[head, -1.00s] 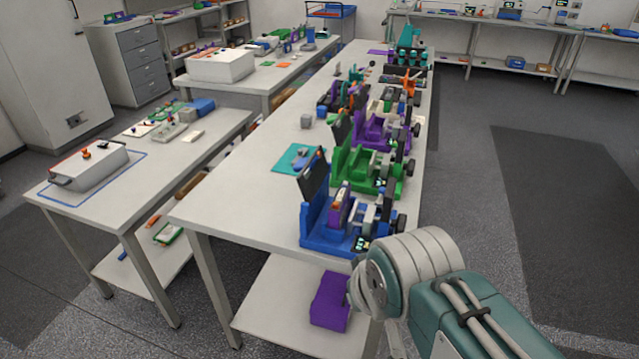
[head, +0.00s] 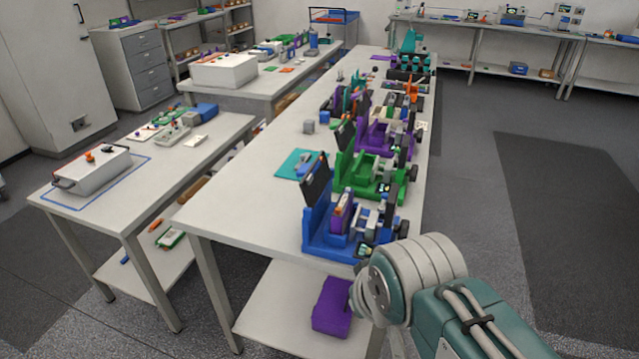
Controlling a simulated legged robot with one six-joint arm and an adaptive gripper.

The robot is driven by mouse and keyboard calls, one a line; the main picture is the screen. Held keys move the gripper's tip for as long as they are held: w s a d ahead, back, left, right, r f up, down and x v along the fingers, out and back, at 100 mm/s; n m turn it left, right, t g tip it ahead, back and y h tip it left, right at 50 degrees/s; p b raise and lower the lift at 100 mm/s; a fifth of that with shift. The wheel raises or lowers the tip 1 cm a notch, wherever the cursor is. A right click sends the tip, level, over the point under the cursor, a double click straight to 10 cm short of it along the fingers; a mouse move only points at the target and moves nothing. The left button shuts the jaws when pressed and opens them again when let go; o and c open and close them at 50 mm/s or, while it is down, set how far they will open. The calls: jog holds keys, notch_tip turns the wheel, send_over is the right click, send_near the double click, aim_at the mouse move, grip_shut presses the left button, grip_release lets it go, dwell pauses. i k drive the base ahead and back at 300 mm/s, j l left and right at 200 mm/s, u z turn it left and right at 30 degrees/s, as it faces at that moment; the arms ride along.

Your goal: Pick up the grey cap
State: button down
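Grey parts also sit in the green fixture (head: 372,186) and the blue fixture (head: 328,238) on the right side of the table. My arm shows at the lower right, near the table's front right corner. My gripper is out of view, so its opening and contents are hidden.
A teal mat (head: 295,163) lies left of the fixtures. A purple fixture (head: 372,140) stands farther back. A purple box (head: 331,306) is on the lower shelf. Another table (head: 100,205) stands at left. The floor at right is open.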

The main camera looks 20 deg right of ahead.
aim_at(305, 158)
jog(key=i+j+z, duration=0.15)
jog(key=z, duration=0.3)
jog(key=i+j+z, duration=0.1)
jog(key=j+z, duration=0.3)
jog(key=i+j+z, duration=0.1)
jog(key=j, duration=0.45)
jog(key=i+j+z, duration=0.1)
jog(key=j, duration=0.5)
jog(key=i+j+z, duration=0.15)
jog(key=j, duration=0.4)
